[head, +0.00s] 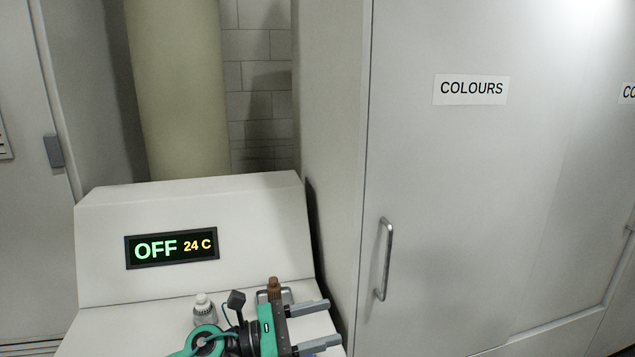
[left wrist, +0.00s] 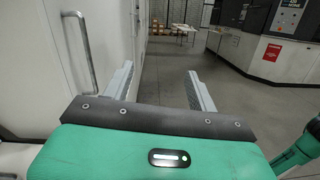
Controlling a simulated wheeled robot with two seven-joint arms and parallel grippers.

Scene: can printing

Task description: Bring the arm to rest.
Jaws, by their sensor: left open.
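My left gripper (head: 333,322) is at the bottom of the head view, over the front of the white console and pointing right. Its two grey fingers are apart with nothing between them. In the left wrist view the fingers (left wrist: 160,76) are also spread and empty, with open floor beyond. My right gripper is not in view.
The white console (head: 95,240) has a display (head: 171,248) reading OFF 24 C. A white knob (head: 203,309) and a brown-topped part (head: 274,287) sit near my gripper. The COLOURS cabinet (head: 440,190), with its handle (head: 384,260), is closed at right. Floor (left wrist: 160,90) looks clear.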

